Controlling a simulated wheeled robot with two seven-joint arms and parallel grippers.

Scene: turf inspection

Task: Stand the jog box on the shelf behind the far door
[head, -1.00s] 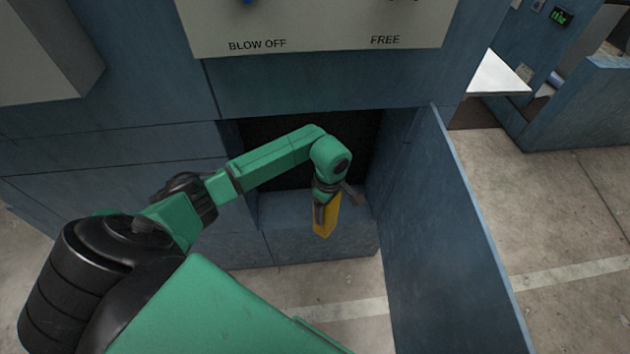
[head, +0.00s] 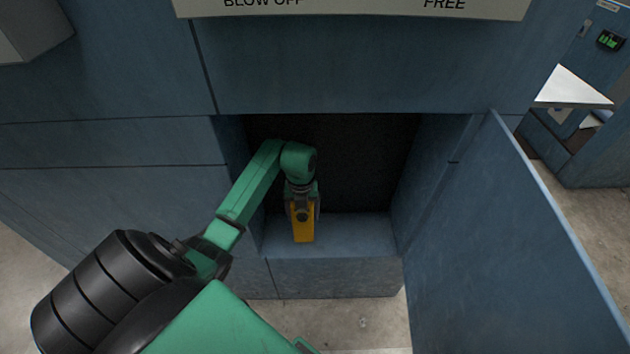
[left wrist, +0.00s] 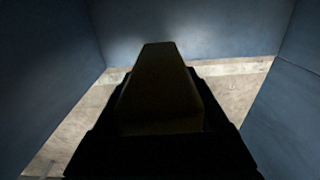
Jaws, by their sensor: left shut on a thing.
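The jog box (head: 303,225) is a yellow upright block, held in my left gripper (head: 303,204) at the mouth of the open compartment. My left gripper is shut on its upper part. In the left wrist view the jog box (left wrist: 160,90) is a dark shape between the dark fingers. The shelf (head: 350,232) is the blue floor of the compartment, and the box shows in front of it; I cannot tell whether its bottom touches. The far door (head: 510,240) stands open to the right. My right gripper is not in view.
The compartment's dark back (head: 365,160) and blue side walls bound the opening. The shelf is bare to the right of the box. A white panel with lettering (head: 350,6) is above. Concrete floor (head: 345,325) lies below the shelf front.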

